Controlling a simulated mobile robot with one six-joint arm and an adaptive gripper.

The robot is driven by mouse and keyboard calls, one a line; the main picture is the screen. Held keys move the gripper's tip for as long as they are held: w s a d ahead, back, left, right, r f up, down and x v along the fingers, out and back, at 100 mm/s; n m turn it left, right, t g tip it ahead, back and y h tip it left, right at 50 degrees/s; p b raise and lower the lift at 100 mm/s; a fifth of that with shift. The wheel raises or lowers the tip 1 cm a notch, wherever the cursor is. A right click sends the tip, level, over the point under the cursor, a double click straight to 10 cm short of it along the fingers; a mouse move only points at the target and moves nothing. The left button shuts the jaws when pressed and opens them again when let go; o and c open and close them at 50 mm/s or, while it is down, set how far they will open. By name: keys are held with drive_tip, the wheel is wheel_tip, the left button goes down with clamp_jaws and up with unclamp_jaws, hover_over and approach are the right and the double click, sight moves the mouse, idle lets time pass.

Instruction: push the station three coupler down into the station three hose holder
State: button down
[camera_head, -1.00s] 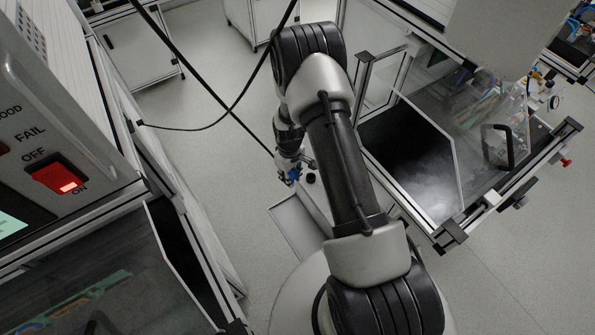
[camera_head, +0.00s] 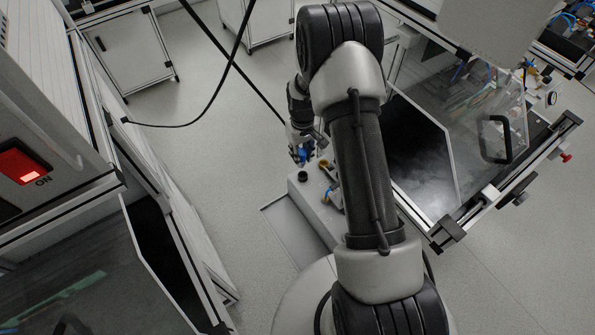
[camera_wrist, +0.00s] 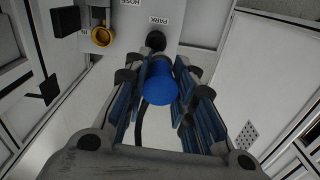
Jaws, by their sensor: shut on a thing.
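My gripper (camera_wrist: 160,95) is shut on the blue coupler (camera_wrist: 159,84) in the wrist view, with fingers on both sides of it. A black hose (camera_wrist: 139,122) shows below the coupler. The black round hose holder (camera_wrist: 156,40) sits on the grey panel just beyond the coupler, beside the PARK and HOSE labels. The coupler appears apart from it, though the exact gap cannot be told. In the head view my gripper (camera_head: 303,150) holds the blue coupler (camera_head: 304,156) near the grey box, just above the black holder (camera_head: 302,176) in the picture.
A brass ring fitting (camera_wrist: 102,36) sits left of the holder on the panel. The grey box (camera_head: 325,215) stands beside my arm. A test bench with a clear cover (camera_head: 480,120) is at the right. A cabinet with a red switch (camera_head: 22,165) is at the left.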

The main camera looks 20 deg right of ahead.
sight(303, 163)
drive_tip(key=shift+d+r+m, duration=0.1)
drive_tip(key=shift+d+m, duration=0.2)
drive_tip(key=shift+d, duration=0.15)
drive_tip(key=shift+w+a+f+b, duration=0.1)
drive_tip(key=shift+f+b, duration=1.25)
drive_tip(key=shift+f, duration=0.7)
drive_tip(key=shift+f, duration=0.1)
drive_tip(key=shift+f+b, duration=0.6)
drive_tip(key=shift+f, duration=0.05)
drive_tip(key=shift+f, duration=0.25)
